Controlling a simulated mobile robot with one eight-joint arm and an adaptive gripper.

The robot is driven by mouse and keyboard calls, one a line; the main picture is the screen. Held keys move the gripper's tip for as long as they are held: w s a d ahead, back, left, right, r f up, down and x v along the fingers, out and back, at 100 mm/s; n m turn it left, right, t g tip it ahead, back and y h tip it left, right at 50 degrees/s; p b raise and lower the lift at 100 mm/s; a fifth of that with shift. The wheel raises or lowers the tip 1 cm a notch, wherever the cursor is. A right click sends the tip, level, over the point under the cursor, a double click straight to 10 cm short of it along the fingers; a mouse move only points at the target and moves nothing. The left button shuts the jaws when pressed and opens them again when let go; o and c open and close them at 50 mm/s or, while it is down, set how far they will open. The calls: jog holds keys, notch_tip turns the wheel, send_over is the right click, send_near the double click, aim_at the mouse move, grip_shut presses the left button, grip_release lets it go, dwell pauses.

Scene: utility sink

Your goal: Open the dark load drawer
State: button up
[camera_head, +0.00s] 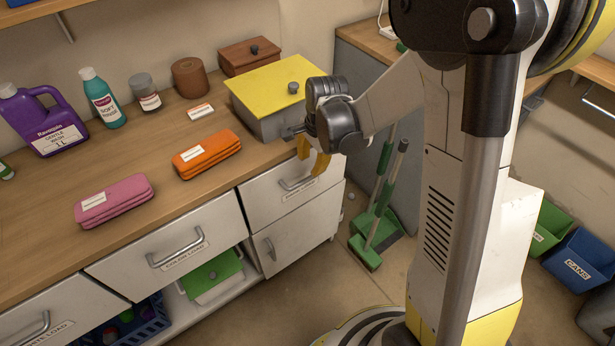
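The right-hand drawer (262,205) in the white cabinet is shut, its front flush with the cabinet. Its metal bar handle (290,187) shows below my gripper, and the label under the handle is too small and partly covered to read. The middle drawer's label seems to read colour load, and the left one ends in load. My gripper (312,165), with yellow fingers, is at the right-hand drawer's upper front, just above the right end of the handle. The fingers look apart, with nothing held between them. Whether a finger touches the handle I cannot tell.
The wooden counter (150,190) holds a yellow-lidded grey box (270,125) beside my wrist, folded orange cloths (207,153), pink cloths (114,198) and several bottles. A green dustpan and brush (372,238) stand right of the cabinet. The floor before the right-hand drawer is clear.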

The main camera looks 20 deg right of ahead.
aim_at(307, 179)
jog(key=f+b, duration=0.1)
jog(key=f, duration=0.2)
jog(key=w+f+b, duration=0.1)
jog(key=f, duration=0.1)
jog(key=f+b, duration=0.1)
jog(key=f, duration=0.2)
jog(key=shift+w+a+f+b, duration=0.3)
jog(key=shift+w, duration=0.05)
grip_shut()
